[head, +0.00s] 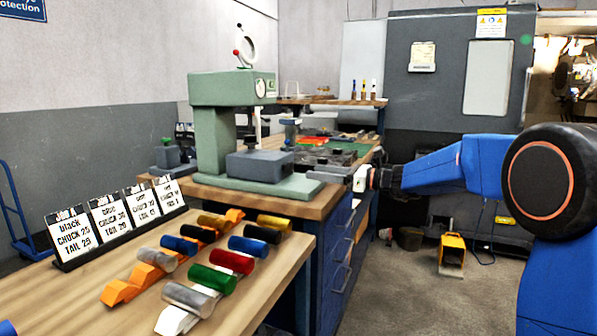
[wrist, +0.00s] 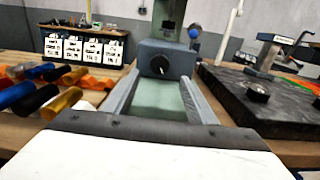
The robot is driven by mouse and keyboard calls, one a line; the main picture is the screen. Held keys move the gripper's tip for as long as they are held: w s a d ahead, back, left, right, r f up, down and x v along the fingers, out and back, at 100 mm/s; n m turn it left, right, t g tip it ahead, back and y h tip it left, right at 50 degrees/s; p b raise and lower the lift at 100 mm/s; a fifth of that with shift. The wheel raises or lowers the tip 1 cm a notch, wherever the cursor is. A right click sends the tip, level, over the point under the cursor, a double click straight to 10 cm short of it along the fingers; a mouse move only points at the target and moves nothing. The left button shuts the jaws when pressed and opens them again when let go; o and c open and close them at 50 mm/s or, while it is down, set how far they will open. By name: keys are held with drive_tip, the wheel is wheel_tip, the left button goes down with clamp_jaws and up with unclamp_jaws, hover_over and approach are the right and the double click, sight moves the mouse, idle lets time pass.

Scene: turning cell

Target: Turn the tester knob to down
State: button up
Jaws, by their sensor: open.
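The green tester (head: 208,130) stands on the wooden bench, with a grey box (head: 262,166) on its green base. In the wrist view the box (wrist: 183,57) faces me, and the round black tester knob (wrist: 160,65) is on its front face. A small pale mark shows on the knob; its exact direction is too small to tell. The knob is not clear in the head view. My gripper (wrist: 160,90) is open and empty, its two fingers pointing at the box over the green base. The knob lies ahead between the fingertips, apparently untouched. In the head view my gripper (head: 330,177) is to the right of the box.
Several coloured cylinders (head: 232,262) lie on orange and white holders on the near table, beside job cards (head: 108,218). A dark plate (wrist: 262,105) with a vise-like device is right of my gripper. A yellow pedal (head: 453,252) stands on the otherwise fairly open floor.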

sight(292, 169)
drive_tip(key=x, duration=0.7)
drive_tip(key=shift+a, duration=0.25)
drive_tip(key=c, duration=1)
